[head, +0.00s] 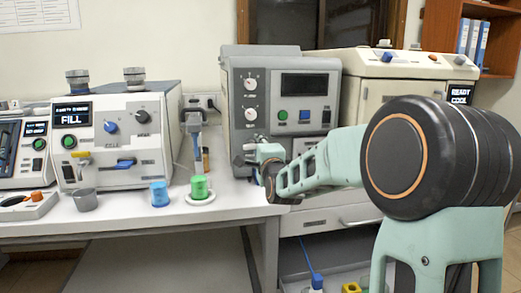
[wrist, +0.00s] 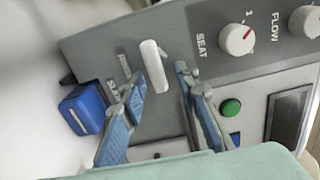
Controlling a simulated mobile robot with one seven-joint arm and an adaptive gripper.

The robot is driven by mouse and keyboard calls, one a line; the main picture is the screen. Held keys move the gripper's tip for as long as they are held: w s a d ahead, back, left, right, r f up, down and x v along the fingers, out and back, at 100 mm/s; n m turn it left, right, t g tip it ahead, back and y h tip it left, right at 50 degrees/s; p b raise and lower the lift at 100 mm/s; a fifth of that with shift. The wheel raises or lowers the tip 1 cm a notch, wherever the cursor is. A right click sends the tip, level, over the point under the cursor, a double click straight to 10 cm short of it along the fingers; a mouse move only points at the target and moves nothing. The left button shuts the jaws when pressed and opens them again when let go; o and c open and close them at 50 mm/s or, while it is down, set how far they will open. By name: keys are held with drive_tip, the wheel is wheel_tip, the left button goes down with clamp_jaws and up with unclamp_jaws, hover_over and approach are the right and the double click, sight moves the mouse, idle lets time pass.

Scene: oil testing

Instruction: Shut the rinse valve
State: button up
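The likely rinse valve is a white lever handle (wrist: 154,66) on the grey front panel in the wrist view; its small label beside it is too blurred to read for certain. My gripper (wrist: 159,78) is open, its two blue fingers apart on either side of the lever's lower end. I cannot tell whether either finger touches it. In the head view my gripper (head: 262,157) is at the lower left of the grey machine (head: 238,95), and the lever is mostly hidden there.
A SEAT knob (wrist: 237,39), a FLOW knob (wrist: 305,21) and a green button (wrist: 231,107) lie right of the lever. A blue block (wrist: 82,108) is at its left. A green cup (head: 199,188) and a blue cup (head: 159,194) stand on the bench left of my gripper.

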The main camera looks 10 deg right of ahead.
drive_tip(key=s, duration=1.2)
